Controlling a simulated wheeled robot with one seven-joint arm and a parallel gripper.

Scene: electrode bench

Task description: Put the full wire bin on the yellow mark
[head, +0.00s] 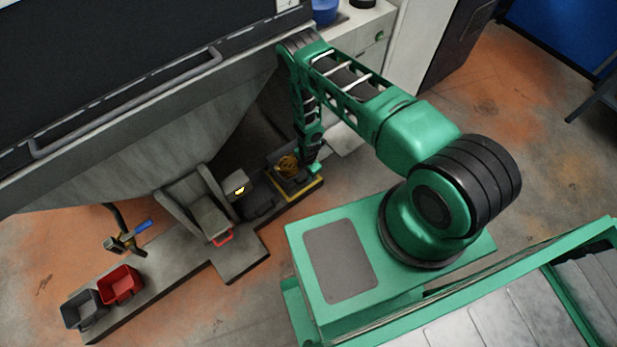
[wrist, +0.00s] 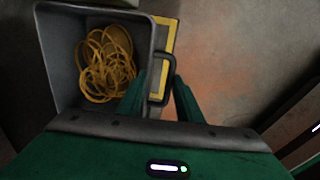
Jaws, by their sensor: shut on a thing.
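The wire bin (wrist: 62,58) is grey, with a loose tangle of yellow wire (wrist: 106,62) inside, and fills the upper left of the wrist view. In the head view the bin (head: 292,184) is small and dark, by the end of my arm. My gripper (wrist: 158,86) is shut on the bin's dark handle (wrist: 165,70) at its right side; the gripper also shows in the head view (head: 314,168). The yellow mark (wrist: 169,40) shows as a strip along the bin's right side. The bin covers the rest. I cannot tell whether the bin's base touches it.
A grey bin (head: 86,312) and a red bin (head: 121,285) stand at the left end of the low platform. A grey chute with a red handle (head: 222,237) and a dark unit with a yellow light (head: 239,189) stand between. A large sloping hopper (head: 150,155) hangs above.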

